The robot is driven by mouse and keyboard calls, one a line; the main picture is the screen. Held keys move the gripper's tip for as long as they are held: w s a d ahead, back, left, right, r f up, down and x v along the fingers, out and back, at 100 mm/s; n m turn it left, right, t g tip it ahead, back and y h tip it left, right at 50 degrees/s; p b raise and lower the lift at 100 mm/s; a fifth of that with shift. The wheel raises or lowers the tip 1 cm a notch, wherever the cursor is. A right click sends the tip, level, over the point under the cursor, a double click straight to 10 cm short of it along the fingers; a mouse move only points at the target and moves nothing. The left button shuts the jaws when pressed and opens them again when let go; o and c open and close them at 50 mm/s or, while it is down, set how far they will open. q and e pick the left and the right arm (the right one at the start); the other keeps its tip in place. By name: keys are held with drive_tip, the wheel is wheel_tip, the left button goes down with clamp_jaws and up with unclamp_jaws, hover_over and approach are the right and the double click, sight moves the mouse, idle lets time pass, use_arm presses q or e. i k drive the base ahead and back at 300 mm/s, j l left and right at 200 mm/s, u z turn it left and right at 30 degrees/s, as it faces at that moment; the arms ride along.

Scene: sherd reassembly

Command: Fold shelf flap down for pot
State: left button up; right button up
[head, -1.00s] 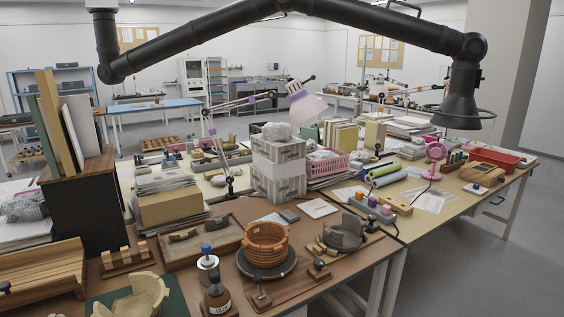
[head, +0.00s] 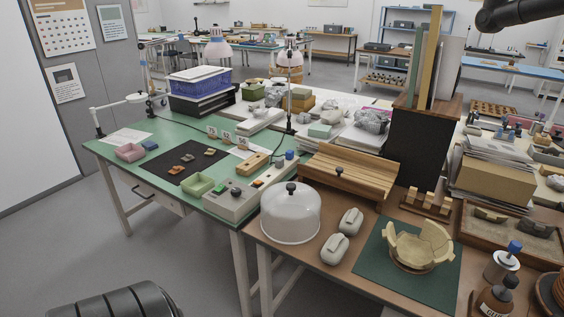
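A slatted wooden shelf piece (head: 350,172) with a small dark knob (head: 339,170) stands at the back of the brown table. Its slatted face looks tilted; I cannot tell clearly which part is the flap. A pale, broken-rimmed pot (head: 418,246) stands on a dark green mat (head: 378,268) in front and to the right of it. Neither of my grippers is in view.
A clear dome (head: 291,214) and two pale rounded objects, one nearer (head: 335,249) and one farther (head: 350,222), stand left of the mat. A dark cabinet (head: 420,148) holding upright boards stands behind. Bottles (head: 503,260) stand at right. Floor is open at left.

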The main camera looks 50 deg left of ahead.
sight(365, 190)
drive_tip(key=u, duration=1.2)
drive_tip(key=i+j+z, duration=0.3)
drive_tip(key=i, duration=0.25)
drive_tip(key=l, duration=0.1)
